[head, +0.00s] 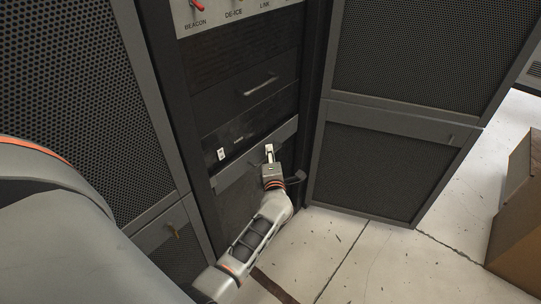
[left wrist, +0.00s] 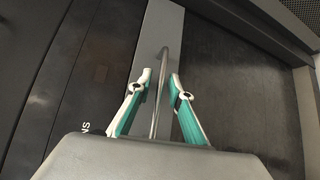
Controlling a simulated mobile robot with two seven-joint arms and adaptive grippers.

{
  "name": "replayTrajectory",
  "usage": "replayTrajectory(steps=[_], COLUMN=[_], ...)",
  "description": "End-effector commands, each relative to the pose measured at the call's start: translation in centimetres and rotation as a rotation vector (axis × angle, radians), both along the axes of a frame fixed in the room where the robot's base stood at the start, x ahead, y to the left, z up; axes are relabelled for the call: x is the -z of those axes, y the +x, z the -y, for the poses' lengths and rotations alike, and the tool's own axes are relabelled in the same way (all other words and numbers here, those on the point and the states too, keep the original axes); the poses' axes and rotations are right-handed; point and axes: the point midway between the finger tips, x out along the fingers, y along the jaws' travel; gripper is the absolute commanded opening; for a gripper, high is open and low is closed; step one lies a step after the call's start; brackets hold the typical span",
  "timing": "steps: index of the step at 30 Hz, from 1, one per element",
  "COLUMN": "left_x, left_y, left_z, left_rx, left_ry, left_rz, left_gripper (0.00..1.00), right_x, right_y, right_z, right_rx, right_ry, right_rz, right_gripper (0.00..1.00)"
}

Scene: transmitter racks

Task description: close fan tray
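My left gripper (head: 269,152) is at the right part of this front. In the left wrist view, the tray front (left wrist: 160,28) is a pale strip with a thin bar handle (left wrist: 159,100) standing out from it. The open fingers of my left gripper (left wrist: 160,80) lie on either side of the bar, with small gaps. My right gripper is not in view.
Above are a dark drawer with a bar handle (head: 262,86) and a switch panel (head: 232,14). An open perforated door (head: 375,170) stands to the right, another perforated panel (head: 65,90) to the left. A brown box (head: 518,220) sits on the floor at right.

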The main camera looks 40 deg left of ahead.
Motion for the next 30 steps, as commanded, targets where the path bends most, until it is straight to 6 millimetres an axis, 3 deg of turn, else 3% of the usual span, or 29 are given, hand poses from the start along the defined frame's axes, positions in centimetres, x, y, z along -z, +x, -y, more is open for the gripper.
replayTrajectory(steps=[8, 13, 22, 24, 30], left_x=[0.0, -0.5, -0.1, -0.1, -0.1], left_y=[0.0, 0.2, 0.1, 0.1, 0.2], left_z=[-0.1, -2.0, -2.9, -2.9, -2.9], left_rx=[0.000, -0.001, -0.003, -0.004, -0.003], left_ry=[0.001, 0.004, 0.001, 0.002, 0.002], left_rz=[0.000, 0.003, 0.001, 0.001, 0.002], left_gripper=[0.00, 0.00, 0.00, 0.21, 0.23], right_x=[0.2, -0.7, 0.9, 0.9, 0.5], right_y=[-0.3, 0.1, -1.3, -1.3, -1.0], right_z=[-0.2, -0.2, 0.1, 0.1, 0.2], right_rx=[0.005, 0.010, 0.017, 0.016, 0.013], right_ry=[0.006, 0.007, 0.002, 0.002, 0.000], right_rz=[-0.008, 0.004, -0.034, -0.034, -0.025], right_gripper=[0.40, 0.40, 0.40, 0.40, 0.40])
